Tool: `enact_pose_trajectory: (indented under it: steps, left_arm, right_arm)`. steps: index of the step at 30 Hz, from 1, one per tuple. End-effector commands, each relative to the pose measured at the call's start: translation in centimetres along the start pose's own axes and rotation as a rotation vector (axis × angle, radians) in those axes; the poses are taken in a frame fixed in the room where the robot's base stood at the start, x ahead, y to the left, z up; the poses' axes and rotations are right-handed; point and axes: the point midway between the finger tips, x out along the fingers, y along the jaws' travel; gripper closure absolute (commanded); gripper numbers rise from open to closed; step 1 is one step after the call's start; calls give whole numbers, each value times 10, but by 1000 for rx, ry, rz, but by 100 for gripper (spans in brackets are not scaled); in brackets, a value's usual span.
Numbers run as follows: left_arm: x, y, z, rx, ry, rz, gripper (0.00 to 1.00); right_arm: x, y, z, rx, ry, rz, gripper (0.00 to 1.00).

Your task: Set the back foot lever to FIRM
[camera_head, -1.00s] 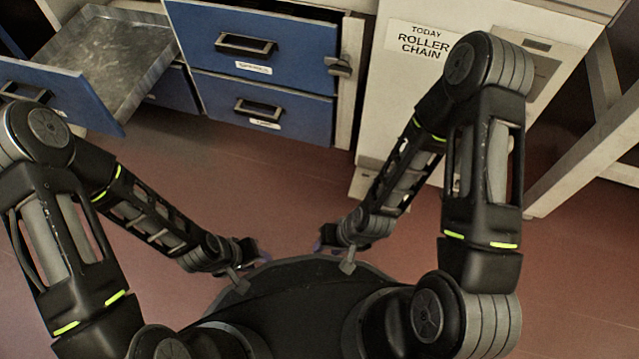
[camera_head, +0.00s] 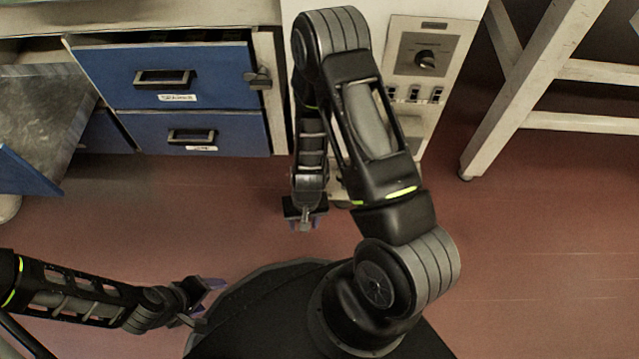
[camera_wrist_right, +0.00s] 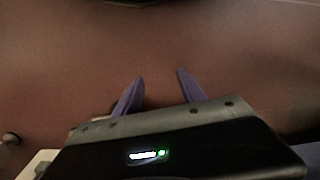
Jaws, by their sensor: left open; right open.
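I cannot make out the back foot lever or a FIRM marking in either view. My left gripper (camera_head: 212,290) is open and empty, low at the left of my dark base in the head view. My right gripper (camera_head: 304,221) points down over the red floor, in front of the pale cabinet. In the right wrist view its two purple fingers (camera_wrist_right: 157,96) stand apart with nothing between them, and only floor shows beyond. My right arm hides part of the cabinet front.
The pale cabinet has a panel with a black knob (camera_head: 426,60) and several small switches (camera_head: 414,95). Blue drawers (camera_head: 190,85) stand to its left, with a latch (camera_head: 258,78) at their edge. A pale trestle leg (camera_head: 520,95) stands right.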

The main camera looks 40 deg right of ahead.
Motion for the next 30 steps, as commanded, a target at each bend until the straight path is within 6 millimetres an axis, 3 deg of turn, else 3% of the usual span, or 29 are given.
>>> enact_pose_trajectory:
  steps: [1,3,6,8,20,30]
  left_arm:
    - [-21,7,0,1,-4,0,28]
    - [-32,11,2,2,-10,-1,27]
    - [-40,13,3,3,-15,-1,27]
    - [-42,13,4,3,-17,-2,27]
    - [-37,12,4,3,-17,-2,27]
    - [-15,5,2,1,-7,-2,27]
  right_arm:
    - [-22,18,-27,55,7,42,53]
    - [-38,39,-58,127,13,74,53]
    - [-56,55,-91,197,25,85,53]
    - [-61,59,-102,218,31,83,53]
    - [-57,61,-105,229,31,81,53]
    - [-12,65,-105,229,30,81,53]
